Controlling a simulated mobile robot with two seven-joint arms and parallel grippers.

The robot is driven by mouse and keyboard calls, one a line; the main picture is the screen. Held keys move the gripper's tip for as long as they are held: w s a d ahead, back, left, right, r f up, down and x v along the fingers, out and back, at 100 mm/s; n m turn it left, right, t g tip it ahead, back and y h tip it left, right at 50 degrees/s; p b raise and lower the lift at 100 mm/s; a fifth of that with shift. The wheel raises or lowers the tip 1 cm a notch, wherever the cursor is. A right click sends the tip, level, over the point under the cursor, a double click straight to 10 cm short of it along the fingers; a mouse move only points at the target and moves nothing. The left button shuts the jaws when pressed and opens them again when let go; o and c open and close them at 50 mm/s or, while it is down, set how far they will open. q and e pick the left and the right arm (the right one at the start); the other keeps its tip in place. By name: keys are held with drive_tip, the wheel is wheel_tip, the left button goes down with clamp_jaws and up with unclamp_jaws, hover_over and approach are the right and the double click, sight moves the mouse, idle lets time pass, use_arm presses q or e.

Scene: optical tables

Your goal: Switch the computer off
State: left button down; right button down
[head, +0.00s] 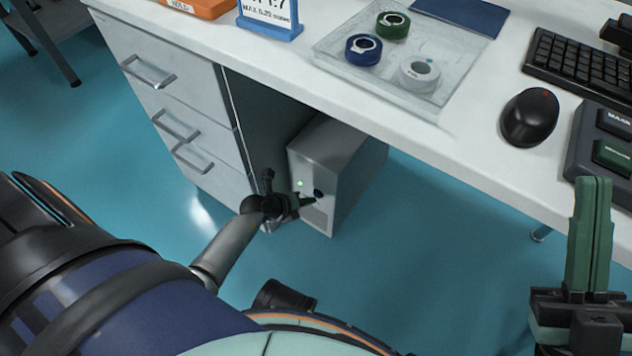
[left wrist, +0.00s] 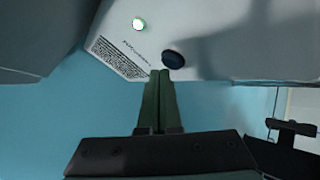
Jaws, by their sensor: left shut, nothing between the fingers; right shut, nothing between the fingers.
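The computer (head: 330,165) is a grey tower on the floor under the desk. Its front also shows in the left wrist view (left wrist: 205,35). A small green-white light (left wrist: 138,24) glows on its front, and a dark round button (left wrist: 173,59) sits beside it. My left gripper (head: 312,200) is shut and empty, its tips close to the button. In the left wrist view its fingertips (left wrist: 160,73) lie just below the button; I cannot tell whether they touch the case. My right gripper (head: 594,182) is shut and empty near the desk's front edge, at the right.
A white desk (head: 460,150) stands above the computer, with a drawer unit (head: 165,85) to its left. On the desk are a mouse (head: 529,117), a keyboard (head: 580,70), a clear mat (head: 335,45) with rolls, and a button box (head: 590,150). The blue floor in front is clear.

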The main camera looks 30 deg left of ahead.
idle(0.4)
use_arm(q)
drive_tip(key=shift+w, duration=0.45)
drive_tip(key=shift+s+p, duration=0.45)
drive_tip(key=shift+p, duration=0.15)
drive_tip(key=s+p, duration=0.2)
drive_tip(key=s, duration=0.4)
drive_tip(key=shift+a+p, duration=0.25)
drive_tip(key=shift+p, duration=0.05)
